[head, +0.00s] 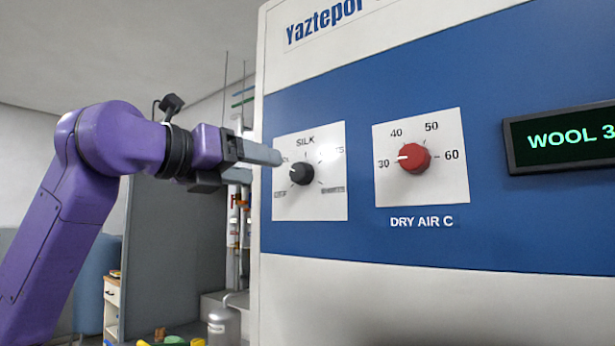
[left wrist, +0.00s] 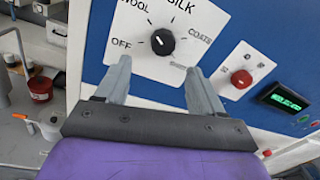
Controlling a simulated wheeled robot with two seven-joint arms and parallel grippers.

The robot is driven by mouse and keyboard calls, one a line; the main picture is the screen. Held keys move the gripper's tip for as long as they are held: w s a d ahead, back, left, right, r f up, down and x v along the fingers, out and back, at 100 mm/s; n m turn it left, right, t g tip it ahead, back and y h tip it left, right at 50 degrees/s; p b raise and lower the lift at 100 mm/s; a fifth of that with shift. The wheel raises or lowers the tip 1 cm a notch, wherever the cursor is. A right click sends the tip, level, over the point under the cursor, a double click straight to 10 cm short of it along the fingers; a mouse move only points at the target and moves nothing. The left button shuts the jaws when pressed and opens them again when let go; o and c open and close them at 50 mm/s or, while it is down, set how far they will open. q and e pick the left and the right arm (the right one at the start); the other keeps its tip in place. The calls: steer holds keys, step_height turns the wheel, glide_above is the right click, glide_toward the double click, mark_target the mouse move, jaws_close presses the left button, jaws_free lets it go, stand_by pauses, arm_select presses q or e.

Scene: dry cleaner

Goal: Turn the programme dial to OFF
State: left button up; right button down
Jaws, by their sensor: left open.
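The programme dial (head: 301,172) is a black knob on a white plate (head: 335,205) of the blue machine panel. In the left wrist view the dial (left wrist: 163,42) has OFF at lower left, WOOL at upper left and SILK at the top. Its white mark faces left and slightly up, toward the WOOL side. My left gripper (head: 262,165) is open in front of the dial, at its left in the head view. In the left wrist view its fingers (left wrist: 158,72) are apart below the dial, with nothing between them. My right gripper is out of view.
A red DRY AIR C dial (head: 414,158) sits right of the programme dial, its mark near 30. A display (head: 562,138) further right reads WOOL 3, cut off by the picture edge. A red bucket (left wrist: 40,89) stands left of the machine.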

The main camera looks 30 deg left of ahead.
mark_target(296, 173)
arm_select(q)
steer(key=w+p, duration=0.1)
steer(key=w, duration=0.2)
steer(key=w+d+p, duration=0.1)
steer(key=w, duration=0.1)
steer(key=w+p, duration=0.1)
steer(key=w, duration=0.2)
steer(key=shift+w+d, duration=0.35)
steer(key=shift+d, duration=0.05)
steer(key=shift+s+r, duration=0.2)
steer(key=shift+s, duration=0.35)
steer(key=shift+w+f, duration=0.1)
steer(key=shift+w, duration=0.1)
steer(key=c, duration=1.1)
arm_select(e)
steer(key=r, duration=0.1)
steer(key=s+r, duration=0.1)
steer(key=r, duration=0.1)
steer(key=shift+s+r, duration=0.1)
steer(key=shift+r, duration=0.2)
